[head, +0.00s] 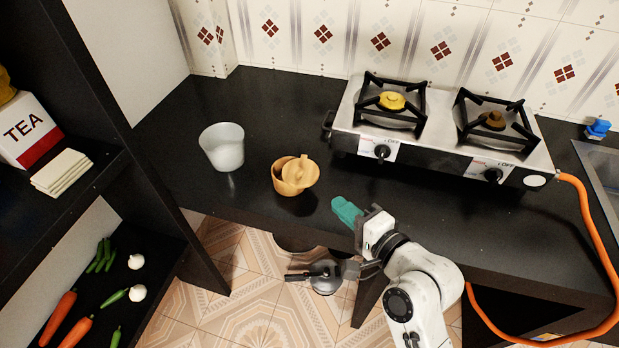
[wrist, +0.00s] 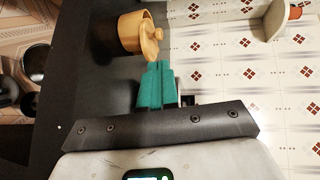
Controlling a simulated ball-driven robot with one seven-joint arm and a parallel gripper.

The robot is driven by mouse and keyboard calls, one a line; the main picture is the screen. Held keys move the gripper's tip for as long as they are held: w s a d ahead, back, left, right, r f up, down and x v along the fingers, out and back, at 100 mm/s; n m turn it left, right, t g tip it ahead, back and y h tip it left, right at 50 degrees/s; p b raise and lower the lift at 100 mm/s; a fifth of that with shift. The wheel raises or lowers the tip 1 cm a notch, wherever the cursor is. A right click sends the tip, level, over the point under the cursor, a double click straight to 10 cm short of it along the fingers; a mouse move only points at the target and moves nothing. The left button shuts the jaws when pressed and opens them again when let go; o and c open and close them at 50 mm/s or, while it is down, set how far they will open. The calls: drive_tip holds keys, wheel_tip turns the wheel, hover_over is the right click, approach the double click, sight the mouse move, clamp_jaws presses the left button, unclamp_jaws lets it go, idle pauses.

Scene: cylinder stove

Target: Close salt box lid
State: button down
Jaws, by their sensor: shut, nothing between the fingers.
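The salt box (head: 290,179) is a small round wooden pot on the black counter. Its lid (head: 301,171) has a knob and sits tilted and shifted to the right side of the pot, so the pot is partly uncovered. In the wrist view the salt box (wrist: 133,30) is at the top, and its lid (wrist: 152,40) faces my gripper. My gripper (head: 345,212) has teal fingers and is shut and empty, to the right of the box and nearer the counter's front edge. In the wrist view the fingertips (wrist: 158,66) appear just below the lid; contact cannot be told.
A white cup (head: 223,147) stands left of the salt box. A two-burner gas stove (head: 440,130) is at the back right, with an orange hose (head: 597,215). A dark shelf (head: 75,165) is at the left. The counter (head: 260,105) behind the box is clear.

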sight(300, 174)
drive_tip(key=x, duration=1.1)
drive_tip(key=shift+w+a+p, duration=0.25)
drive_tip(key=shift+p, duration=0.05)
drive_tip(key=shift+a, duration=0.15)
drive_tip(key=shift+w+a+p, duration=0.35)
drive_tip(key=shift+a+p, duration=0.35)
drive_tip(key=shift+a, duration=0.4)
drive_tip(key=shift+w+a+p, duration=0.35)
drive_tip(key=shift+a+p, duration=0.35)
drive_tip(key=shift+a, duration=0.4)
drive_tip(key=shift+w+a+p, duration=0.3)
drive_tip(key=shift+a+p, duration=0.4)
drive_tip(key=shift+a, duration=0.4)
